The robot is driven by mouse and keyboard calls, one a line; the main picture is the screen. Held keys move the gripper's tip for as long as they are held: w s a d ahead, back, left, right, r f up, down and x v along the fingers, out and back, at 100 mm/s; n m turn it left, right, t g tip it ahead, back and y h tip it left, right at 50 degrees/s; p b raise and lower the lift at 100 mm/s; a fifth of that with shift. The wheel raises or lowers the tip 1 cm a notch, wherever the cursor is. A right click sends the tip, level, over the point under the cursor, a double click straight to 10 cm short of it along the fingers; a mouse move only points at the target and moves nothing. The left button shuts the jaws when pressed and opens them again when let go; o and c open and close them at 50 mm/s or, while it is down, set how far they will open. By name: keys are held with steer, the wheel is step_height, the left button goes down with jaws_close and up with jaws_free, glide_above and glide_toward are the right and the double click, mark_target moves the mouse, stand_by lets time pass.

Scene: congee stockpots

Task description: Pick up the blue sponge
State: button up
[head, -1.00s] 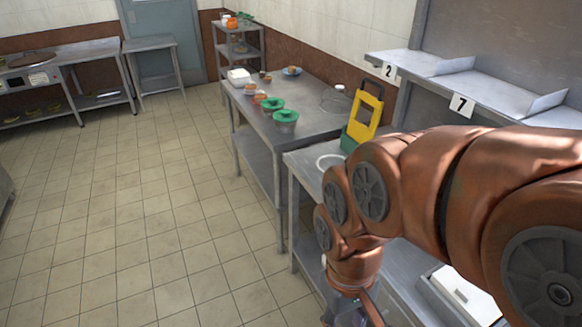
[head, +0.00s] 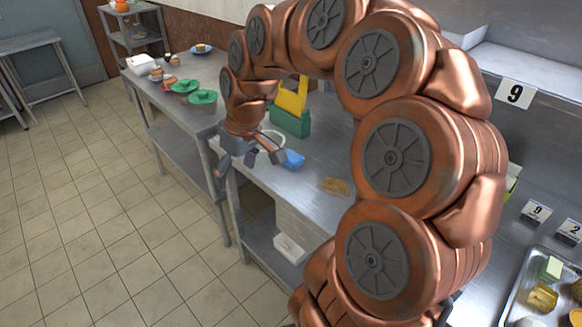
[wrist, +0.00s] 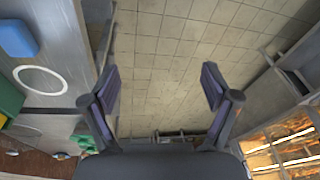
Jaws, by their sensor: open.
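The blue sponge (head: 292,159) lies on the steel table, near its front edge, in the head view. It also shows in the upper left corner of the wrist view (wrist: 17,38). My gripper (head: 248,166) is in front of the table edge, to the left of the sponge and apart from it. In the wrist view my gripper (wrist: 160,90) has its two fingers spread wide, with only tiled floor between them. Nothing is held.
A white ring (wrist: 42,80) lies beside the sponge. A green and yellow holder (head: 290,115) stands behind it, and an orange-brown flat piece (head: 335,187) lies to the right. Green-lidded containers (head: 202,97) stand on the farther table. A tray (head: 540,290) is at lower right.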

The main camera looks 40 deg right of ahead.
steer(key=w+d+f+t+b, duration=0.1)
steer(key=w+d+f, duration=0.1)
steer(key=d, duration=0.5)
steer(key=w+d+f+t+b, duration=0.1)
steer(key=w+d+f+b, duration=0.1)
steer(key=d, duration=0.6)
steer(key=m+h, duration=0.1)
steer(key=m, duration=0.1)
glide_toward(293, 157)
steer(key=f, duration=0.1)
steer(key=a+f, duration=0.1)
steer(key=shift+w+f+b, duration=0.15)
steer(key=shift+f+b, duration=0.15)
steer(key=shift+d+f, duration=0.2)
steer(key=shift+f, duration=0.05)
steer(key=shift+w+d+p+x, duration=0.15)
steer(key=shift+p+x, duration=0.1)
steer(key=shift+x, duration=0.95)
steer(key=shift+w+d+p+x, duration=0.1)
steer(key=shift+p+x, duration=0.2)
steer(key=shift+x, duration=0.85)
steer(key=shift+w+p+x, duration=0.15)
steer(key=shift+p+x, duration=0.1)
steer(key=shift+x, duration=0.95)
steer(key=shift+r, duration=0.15)
steer(key=c, duration=1.1)
steer(key=shift+c, duration=0.2)
